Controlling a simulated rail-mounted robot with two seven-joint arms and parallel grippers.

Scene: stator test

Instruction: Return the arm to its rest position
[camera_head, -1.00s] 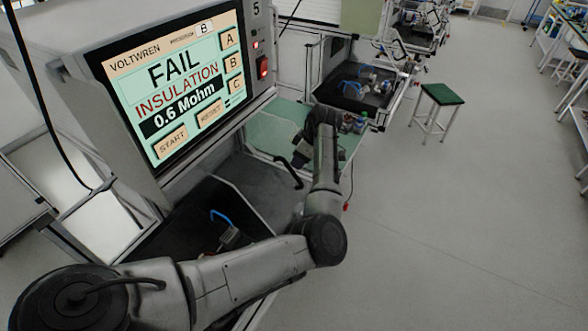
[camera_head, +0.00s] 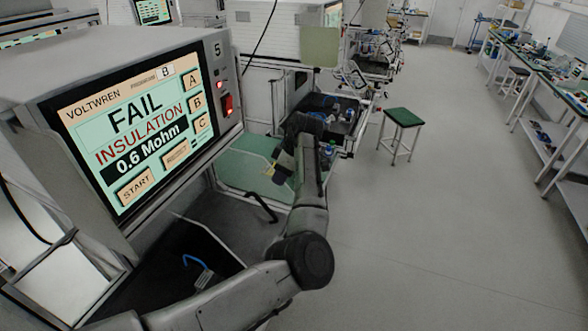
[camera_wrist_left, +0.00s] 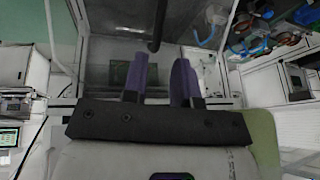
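My left arm comes in from the bottom left in the head view. Its gripper (camera_head: 274,172) hangs above the green mat (camera_head: 245,166), to the right of the tester. In the left wrist view the two purple fingers (camera_wrist_left: 158,80) stand apart with nothing held between them. A black rod (camera_wrist_left: 157,28) shows beyond the fingers. The tester (camera_head: 132,125) has a lit screen reading FAIL, INSULATION, 0.6 Mohm, with program B. My right gripper is in neither view.
A black tray (camera_head: 160,285) with a blue-wired part (camera_head: 203,275) lies below the tester. A black bent handle (camera_head: 262,207) rises near the gripper. Several blue and red parts (camera_wrist_left: 262,30) show in the wrist view. A green-topped stool (camera_head: 403,118) stands on open floor to the right.

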